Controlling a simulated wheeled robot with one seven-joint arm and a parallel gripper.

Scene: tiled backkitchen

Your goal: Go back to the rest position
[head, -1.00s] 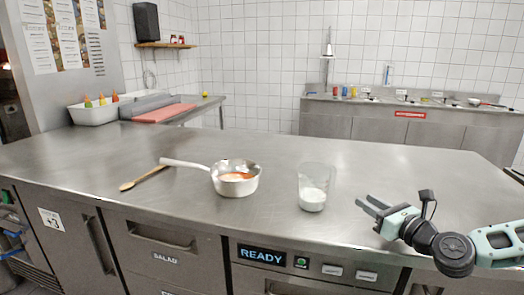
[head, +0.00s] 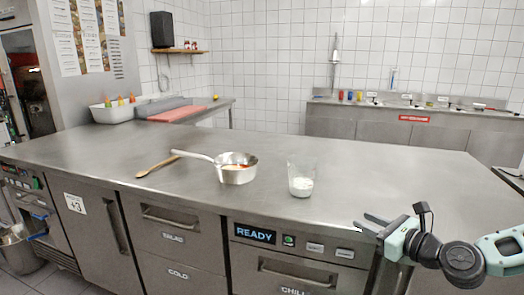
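My gripper (head: 372,224) is at the right, over the front edge of the steel counter (head: 380,175). Its two fingers point left and are spread apart with nothing between them. A steel saucepan (head: 238,176) with red-orange and pale contents stands on the counter, its handle pointing to the upper left. A clear beaker (head: 301,178) with white contents stands right of the pan. A wooden spoon (head: 157,166) lies on the counter left of the pan. My gripper is apart from all of these.
Drawers and a panel reading READY (head: 254,234) are in the counter front. A red cutting board (head: 177,114) and a white bin (head: 114,112) lie at the back left. A sink counter (head: 360,124) runs along the back wall. The right half of the counter is clear.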

